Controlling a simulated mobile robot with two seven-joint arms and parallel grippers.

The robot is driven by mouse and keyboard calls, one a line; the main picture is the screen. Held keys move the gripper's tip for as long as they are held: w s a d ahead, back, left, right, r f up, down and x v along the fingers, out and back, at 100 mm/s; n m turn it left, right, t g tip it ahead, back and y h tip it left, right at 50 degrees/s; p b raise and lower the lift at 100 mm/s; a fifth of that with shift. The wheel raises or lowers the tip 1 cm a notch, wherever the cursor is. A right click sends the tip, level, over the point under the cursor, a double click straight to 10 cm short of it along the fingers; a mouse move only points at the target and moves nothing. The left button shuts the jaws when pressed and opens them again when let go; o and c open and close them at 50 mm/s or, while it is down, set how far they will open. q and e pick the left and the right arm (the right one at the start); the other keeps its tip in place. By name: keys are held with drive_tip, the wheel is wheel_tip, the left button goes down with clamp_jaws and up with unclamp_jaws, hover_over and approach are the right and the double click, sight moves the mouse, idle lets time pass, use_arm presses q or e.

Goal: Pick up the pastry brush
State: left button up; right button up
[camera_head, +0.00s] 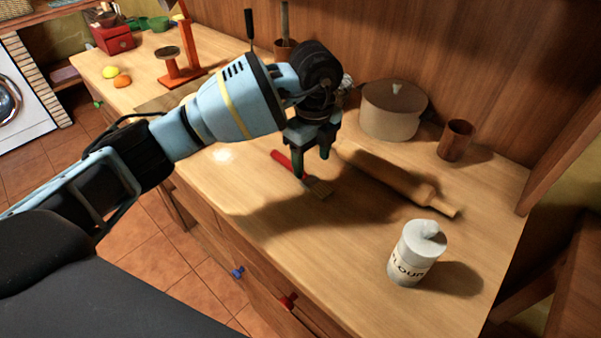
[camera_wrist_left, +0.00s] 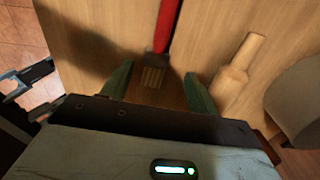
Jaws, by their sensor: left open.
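The pastry brush (camera_head: 318,187) lies on the wooden counter, with a red handle and pale bristles at its near right end. My left gripper (camera_head: 312,167) is open above the brush, pointing down, and its fingers hide part of the handle. In the left wrist view the brush's bristle end (camera_wrist_left: 154,75) shows between the two open green fingers (camera_wrist_left: 158,85), with the red handle running up out of the frame. Nothing is held. My right gripper does not show.
A rolling pin (camera_head: 400,182) lies just right of the brush, close to the gripper. A lidded pot (camera_head: 391,112) and a brown cup (camera_head: 456,140) stand behind. A flour jar (camera_head: 415,255) stands near the front right. The counter's front middle is clear.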

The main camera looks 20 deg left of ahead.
sight(309, 179)
use_arm(q)
drive_tip(key=f, duration=0.4)
drive_tip(key=shift+s+a+f, duration=0.15)
drive_tip(key=shift+s+f, duration=0.05)
drive_tip(key=shift+c, duration=0.4)
drive_tip(key=c, duration=1)
